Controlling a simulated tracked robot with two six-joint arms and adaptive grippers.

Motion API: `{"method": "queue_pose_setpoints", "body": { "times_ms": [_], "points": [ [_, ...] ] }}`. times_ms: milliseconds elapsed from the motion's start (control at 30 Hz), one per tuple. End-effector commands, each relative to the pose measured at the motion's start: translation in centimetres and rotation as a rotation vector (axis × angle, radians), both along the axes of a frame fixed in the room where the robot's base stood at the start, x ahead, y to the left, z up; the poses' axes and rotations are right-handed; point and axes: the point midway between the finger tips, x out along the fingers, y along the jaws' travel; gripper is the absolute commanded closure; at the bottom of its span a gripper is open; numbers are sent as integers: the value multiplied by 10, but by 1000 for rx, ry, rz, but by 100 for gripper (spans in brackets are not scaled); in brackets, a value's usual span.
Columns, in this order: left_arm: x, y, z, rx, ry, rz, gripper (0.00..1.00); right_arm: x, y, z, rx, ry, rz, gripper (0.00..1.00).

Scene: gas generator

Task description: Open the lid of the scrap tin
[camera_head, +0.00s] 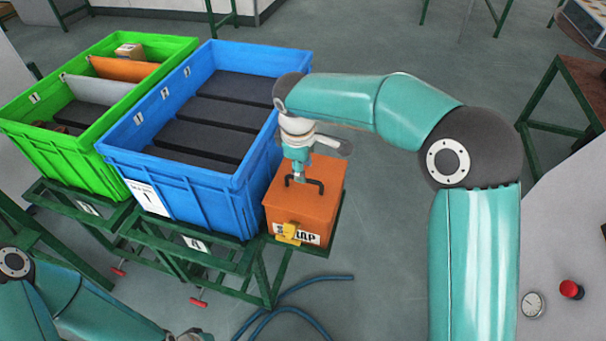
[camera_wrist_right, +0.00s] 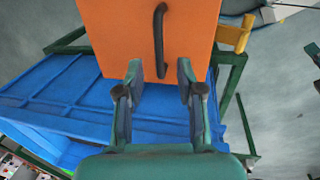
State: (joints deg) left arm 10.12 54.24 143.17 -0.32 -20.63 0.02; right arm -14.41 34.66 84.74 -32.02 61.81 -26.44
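The scrap tin (camera_head: 314,208) is an orange box with a label on its front and a yellow latch (camera_head: 288,233) there. Its lid looks shut, with a dark bar handle (camera_head: 305,185) on top. My right gripper (camera_head: 299,176) is over the lid, close to the handle. In the right wrist view the two fingers of my right gripper (camera_wrist_right: 157,88) are apart, with nothing between the tips. The handle (camera_wrist_right: 160,40) stands just beyond them on the orange lid (camera_wrist_right: 118,28).
A blue crate (camera_head: 182,202) with dark compartments stands directly left of the tin. A green crate (camera_head: 62,160) with dividers stands further left. Green stands (camera_head: 262,281) carry them. A blue hose (camera_head: 290,312) lies on the floor. A red button (camera_head: 571,289) is at the lower right.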

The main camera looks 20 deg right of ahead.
Motion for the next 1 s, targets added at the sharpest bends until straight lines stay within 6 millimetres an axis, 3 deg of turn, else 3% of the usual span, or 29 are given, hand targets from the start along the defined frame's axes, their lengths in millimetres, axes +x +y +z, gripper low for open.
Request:
{"method": "queue_pose_setpoints", "body": {
  "times_ms": [100, 300, 633, 867, 1000],
  "points": [
    [0, 0, 1, 0, 0, 0, 100, 3, -2, -20, -2, 4, 1, 63],
    [0, 0, 2, 0, 0, 0, 100, 6, -4, -37, 0, 1, 1, 63],
    [0, 0, 2, 0, 0, 0, 100, 7, -4, -41, 0, 0, 2, 63],
    [0, 0, 2, 0, 0, 0, 100, 7, -3, -40, 0, 0, 3, 100],
    [0, 0, 2, 0, 0, 0, 100, 7, -3, -40, 0, 0, 3, 100]
  ]
}}
